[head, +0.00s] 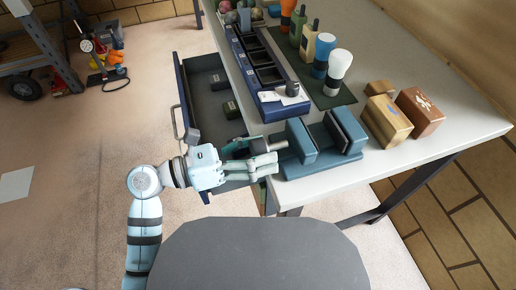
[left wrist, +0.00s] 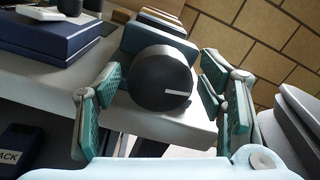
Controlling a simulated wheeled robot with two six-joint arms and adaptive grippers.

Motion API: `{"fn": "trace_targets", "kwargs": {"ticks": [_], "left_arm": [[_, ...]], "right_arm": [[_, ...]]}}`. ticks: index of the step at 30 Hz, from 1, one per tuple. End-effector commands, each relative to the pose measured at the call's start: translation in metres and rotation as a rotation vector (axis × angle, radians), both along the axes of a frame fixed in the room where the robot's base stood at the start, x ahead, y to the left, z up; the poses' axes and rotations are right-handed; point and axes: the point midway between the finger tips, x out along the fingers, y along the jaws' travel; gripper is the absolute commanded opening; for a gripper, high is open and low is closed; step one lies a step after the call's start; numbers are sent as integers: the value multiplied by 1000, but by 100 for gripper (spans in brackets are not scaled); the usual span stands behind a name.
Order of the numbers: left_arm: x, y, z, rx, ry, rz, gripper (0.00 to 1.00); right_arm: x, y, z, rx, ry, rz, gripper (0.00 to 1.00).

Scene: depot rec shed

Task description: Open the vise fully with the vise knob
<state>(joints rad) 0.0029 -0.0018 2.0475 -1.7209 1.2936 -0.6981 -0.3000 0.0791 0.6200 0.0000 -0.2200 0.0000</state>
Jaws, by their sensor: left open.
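The blue-grey vise (head: 302,141) sits at the near corner of the workbench. A gap shows between its two jaw blocks. Its vise knob (left wrist: 160,78) is a dark round disc facing the left wrist camera, with a white line pointing right; in the head view it is partly hidden by my gripper. My left gripper (head: 262,155) is open at the knob end of the vise. In the left wrist view its fingers (left wrist: 162,100) stand on either side of the knob, with visible space between the fingers and its rim. My right gripper is not in view.
A dark blue divided tray (head: 271,108) lies on the bench behind the vise. Wooden blocks (head: 386,120) and bottles on a green mat (head: 333,97) stand farther along. An open drawer (head: 207,107) sticks out left of the bench, close to my left arm.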

Motion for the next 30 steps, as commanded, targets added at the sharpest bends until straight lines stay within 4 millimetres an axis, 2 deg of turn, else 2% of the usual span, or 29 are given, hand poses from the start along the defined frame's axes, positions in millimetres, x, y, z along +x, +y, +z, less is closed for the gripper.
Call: {"fn": "trace_targets", "kwargs": {"ticks": [8,11,18,21,25,30], "left_arm": [[-2,7,-1,3,0,1,63],[-8,25,-2,9,0,0,63],[-28,86,-2,8,4,-1,63],[-34,104,-2,6,3,-3,63],[-37,114,-1,2,2,0,63],[-37,114,0,0,0,0,63]], "right_arm": [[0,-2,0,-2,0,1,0],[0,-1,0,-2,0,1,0],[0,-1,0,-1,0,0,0],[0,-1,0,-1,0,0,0],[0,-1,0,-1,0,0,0],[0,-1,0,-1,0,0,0]]}}
